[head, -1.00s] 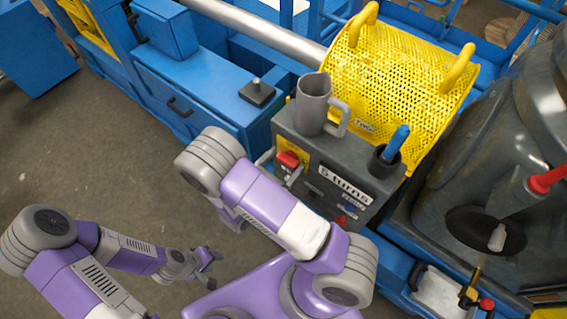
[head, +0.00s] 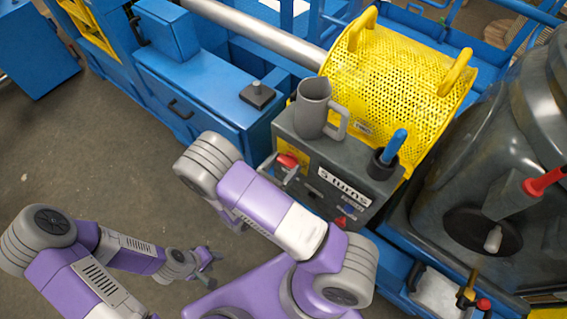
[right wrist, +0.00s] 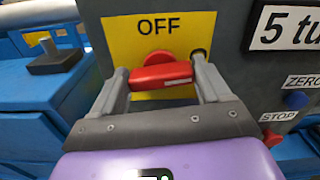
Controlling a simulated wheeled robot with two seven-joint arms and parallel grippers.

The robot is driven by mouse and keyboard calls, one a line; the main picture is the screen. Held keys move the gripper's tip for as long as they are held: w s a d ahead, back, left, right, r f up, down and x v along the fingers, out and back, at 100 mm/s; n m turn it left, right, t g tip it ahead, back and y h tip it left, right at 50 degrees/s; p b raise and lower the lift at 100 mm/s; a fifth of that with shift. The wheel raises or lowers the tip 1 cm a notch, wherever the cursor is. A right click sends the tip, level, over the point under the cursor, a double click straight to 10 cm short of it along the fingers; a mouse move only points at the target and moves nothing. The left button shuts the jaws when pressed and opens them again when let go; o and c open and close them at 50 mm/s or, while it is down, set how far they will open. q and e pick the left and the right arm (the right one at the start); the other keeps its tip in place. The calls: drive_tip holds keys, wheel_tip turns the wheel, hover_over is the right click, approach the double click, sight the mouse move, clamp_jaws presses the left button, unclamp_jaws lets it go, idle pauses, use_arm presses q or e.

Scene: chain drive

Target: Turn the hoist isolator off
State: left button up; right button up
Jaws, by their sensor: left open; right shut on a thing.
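The hoist isolator is a red rotary handle (right wrist: 161,76) on a yellow plate (right wrist: 118,40) marked OFF. In the right wrist view the handle lies roughly level below the word. In the head view the red handle (head: 287,160) is on the left part of the grey box's front. My right gripper (right wrist: 163,86) is shut on the handle, one finger at each end; it also shows in the head view (head: 281,170). My left gripper (head: 210,257) is open and empty, low over the floor, away from the box.
The grey control box (head: 310,155) carries a grey jug (head: 312,108) and a blue-handled tool in a dark cup (head: 383,163). Its front has a "5 turns" label, a blue ZERO button (right wrist: 296,101) and a red STOP button (right wrist: 271,138). A yellow mesh guard (head: 395,75) stands behind.

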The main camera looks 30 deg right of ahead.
drive_tip(key=n+p, duration=0.2)
drive_tip(key=n, duration=0.1)
drive_tip(key=shift+r+n+p, duration=0.2)
drive_tip(key=shift+n+p, duration=0.1)
drive_tip(key=shift+p, duration=0.1)
drive_tip(key=n+p, duration=0.2)
drive_tip(key=n, duration=0.2)
drive_tip(key=shift+w+f+n+p, duration=0.1)
drive_tip(key=shift+w+n+p, duration=0.05)
drive_tip(key=shift+n+p, duration=0.2)
drive_tip(key=n+p, duration=0.1)
drive_tip(key=n, duration=0.3)
drive_tip(key=shift+f+p, duration=0.1)
drive_tip(key=shift+p, duration=0.3)
drive_tip(key=shift+f+n+p, duration=0.1)
drive_tip(key=shift+n+p, duration=0.4)
drive_tip(key=shift+n, duration=1.55)
drive_tip(key=o, duration=1)
drive_tip(key=shift+f, duration=0.1)
drive_tip(key=shift+b+v, duration=0.3)
drive_tip(key=shift+v, duration=3.4)
